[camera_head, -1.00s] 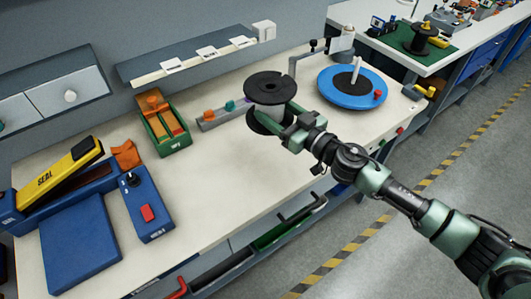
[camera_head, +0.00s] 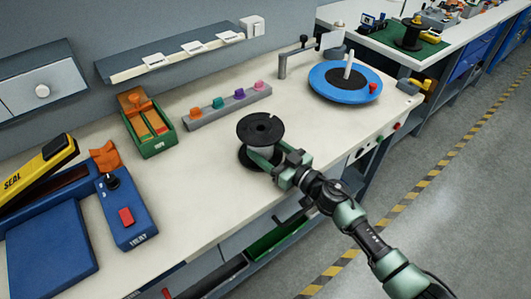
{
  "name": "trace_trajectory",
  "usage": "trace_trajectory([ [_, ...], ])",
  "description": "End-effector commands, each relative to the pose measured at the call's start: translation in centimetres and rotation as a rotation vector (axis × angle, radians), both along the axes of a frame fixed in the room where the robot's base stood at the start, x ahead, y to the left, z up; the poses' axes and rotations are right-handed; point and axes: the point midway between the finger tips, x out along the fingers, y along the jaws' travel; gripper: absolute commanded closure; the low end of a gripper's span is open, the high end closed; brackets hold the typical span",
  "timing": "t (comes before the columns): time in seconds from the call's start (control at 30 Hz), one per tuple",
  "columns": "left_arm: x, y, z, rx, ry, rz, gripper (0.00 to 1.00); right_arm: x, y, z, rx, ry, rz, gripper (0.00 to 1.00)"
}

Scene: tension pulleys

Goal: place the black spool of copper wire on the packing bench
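The black spool (camera_head: 260,126) is upright over the middle of the packing bench, near its front edge. Its dark round upper flange faces up, and its lower flange is at or just above the bench top; I cannot tell whether it touches. My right gripper (camera_head: 263,160) reaches in from the lower right, with its fingers between the two flanges around the spool's core. The fingers hide most of the core and its wire. The packing bench (camera_head: 195,190) has a pale top. My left gripper is out of view.
Behind the spool is a grey rack (camera_head: 228,107) with coloured pegs. A blue turntable (camera_head: 345,83) with a post stands at the right. A green box (camera_head: 148,130) and a blue heat sealer (camera_head: 126,210) are at the left. Bench top left of the spool is clear.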

Motion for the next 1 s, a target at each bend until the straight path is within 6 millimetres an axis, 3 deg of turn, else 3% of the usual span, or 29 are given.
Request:
trace_trajectory([
  [0.37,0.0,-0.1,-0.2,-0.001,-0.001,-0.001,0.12,0.1,0.1,-0.1,0.003,-0.005,0.001,1.0],
  [0.4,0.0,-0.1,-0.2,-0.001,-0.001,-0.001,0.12,0.0,0.0,-0.5,0.001,-0.001,0.0,0.35],
  [0.47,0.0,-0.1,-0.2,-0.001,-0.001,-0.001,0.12,0.0,0.0,-0.4,0.0,-0.001,0.0,0.18],
  [0.83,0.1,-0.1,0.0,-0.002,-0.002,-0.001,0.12,0.0,0.0,-0.1,0.0,-0.001,0.0,0.16],
  [1.0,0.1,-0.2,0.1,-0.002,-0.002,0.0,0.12,-1.6,-1.6,-0.4,-0.003,0.001,-0.001,0.16],
])
